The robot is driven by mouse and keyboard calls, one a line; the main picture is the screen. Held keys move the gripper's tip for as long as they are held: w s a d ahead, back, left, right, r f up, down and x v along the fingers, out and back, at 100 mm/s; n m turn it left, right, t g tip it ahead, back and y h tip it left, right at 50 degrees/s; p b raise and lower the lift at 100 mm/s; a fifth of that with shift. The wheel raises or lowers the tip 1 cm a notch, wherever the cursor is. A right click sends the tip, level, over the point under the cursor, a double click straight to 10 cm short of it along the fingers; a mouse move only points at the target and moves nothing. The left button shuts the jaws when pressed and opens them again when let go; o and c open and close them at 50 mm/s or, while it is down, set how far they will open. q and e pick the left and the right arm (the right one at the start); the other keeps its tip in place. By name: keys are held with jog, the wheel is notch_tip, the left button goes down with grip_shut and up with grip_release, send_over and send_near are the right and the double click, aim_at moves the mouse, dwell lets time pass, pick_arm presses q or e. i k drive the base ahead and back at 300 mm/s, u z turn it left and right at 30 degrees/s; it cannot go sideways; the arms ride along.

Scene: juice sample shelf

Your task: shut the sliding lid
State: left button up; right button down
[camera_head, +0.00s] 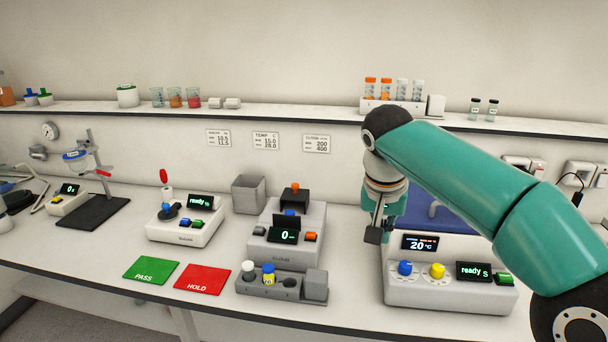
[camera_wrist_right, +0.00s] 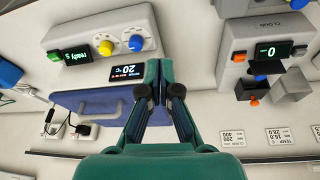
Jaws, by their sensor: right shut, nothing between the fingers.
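A blue panel with a curved handle, which looks like the sliding lid (camera_head: 426,219), lies at the back of the white device (camera_head: 450,296) with the 20 °C display. In the right wrist view the lid (camera_wrist_right: 72,103) shows behind the device, its handle toward my gripper. My right gripper (camera_head: 374,236) points down at the device's left back corner, beside the lid. In the right wrist view its fingers (camera_wrist_right: 161,78) are together, empty and apart from the handle. My arm hides much of the lid in the head view, so the opening cannot be seen. My left gripper is out of view.
The cloud meter (camera_head: 272,250) stands left of my gripper, with a grey bin (camera_head: 249,194) behind. A vial block (camera_head: 314,286) is in front. A wall shelf (camera_head: 290,112) carries a tube rack (camera_head: 393,106) above. Free counter lies between the cloud meter and the device.

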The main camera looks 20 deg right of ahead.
aim_at(294, 193)
jog(key=i, duration=1.35)
jog(key=u, duration=0.05)
